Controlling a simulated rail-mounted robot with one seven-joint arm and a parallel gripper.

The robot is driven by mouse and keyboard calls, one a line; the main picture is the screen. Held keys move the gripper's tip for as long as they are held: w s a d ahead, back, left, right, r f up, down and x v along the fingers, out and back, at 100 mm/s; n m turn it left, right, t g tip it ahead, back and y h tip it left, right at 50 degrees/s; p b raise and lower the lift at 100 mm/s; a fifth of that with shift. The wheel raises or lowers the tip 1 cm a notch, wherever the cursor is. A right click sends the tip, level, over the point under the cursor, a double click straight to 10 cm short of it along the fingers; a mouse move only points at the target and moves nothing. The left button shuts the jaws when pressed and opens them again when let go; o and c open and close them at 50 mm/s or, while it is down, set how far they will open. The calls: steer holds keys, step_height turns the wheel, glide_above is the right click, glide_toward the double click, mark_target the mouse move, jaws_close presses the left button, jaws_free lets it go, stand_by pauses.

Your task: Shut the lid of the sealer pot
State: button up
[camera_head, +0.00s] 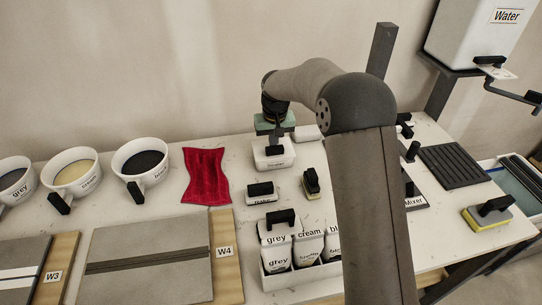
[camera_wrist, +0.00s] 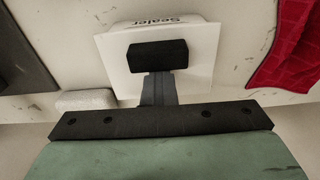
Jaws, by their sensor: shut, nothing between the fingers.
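The sealer pot (camera_head: 273,161) is a small white box near the back of the table. In the wrist view its white lid (camera_wrist: 195,75) shows from above with a black block handle (camera_wrist: 158,55), and the "Sealer" label is at the top edge. The lid appears to lie flat across the pot; any small gap cannot be made out. My gripper (camera_head: 274,143) is over the pot. Its fingers (camera_wrist: 158,88) are shut and empty, with the tips right by the handle; whether they touch it I cannot tell.
A red cloth (camera_head: 206,176) lies left of the pot. A white block (camera_head: 308,133) is close on its right. A black-handled float (camera_head: 262,192) and a small brush (camera_head: 311,183) lie in front. A caddy of grout bags (camera_head: 300,265) stands nearer. Several grout buckets (camera_head: 140,160) are at left.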

steer(key=s, duration=0.1)
steer(key=g, duration=0.1)
steer(key=s+p, duration=0.1)
steer(key=shift+s+d+r+g, duration=0.15)
steer(key=shift+s+r+g, duration=0.1)
steer(key=shift+s+g, duration=0.05)
steer(key=o, duration=1.3)
steer(key=r+p, duration=0.1)
steer(key=r, duration=0.1)
steer(key=s+r+p, duration=0.1)
steer(key=r, duration=0.1)
steer(key=shift+s+d+r, duration=0.15)
steer(key=shift+s+r, duration=0.05)
steer(key=shift+r, duration=0.05)
steer(key=shift+o, duration=0.7)
steer(key=shift+w+r, duration=0.1)
steer(key=shift+w, duration=0.15)
steer(key=shift+w+r+p, duration=0.2)
steer(key=shift+p, duration=0.2)
steer(key=shift+s+r+p, duration=0.15)
steer(key=shift+r+p, duration=0.15)
steer(key=shift+r, duration=0.25)
steer(key=shift+d+f, duration=0.1)
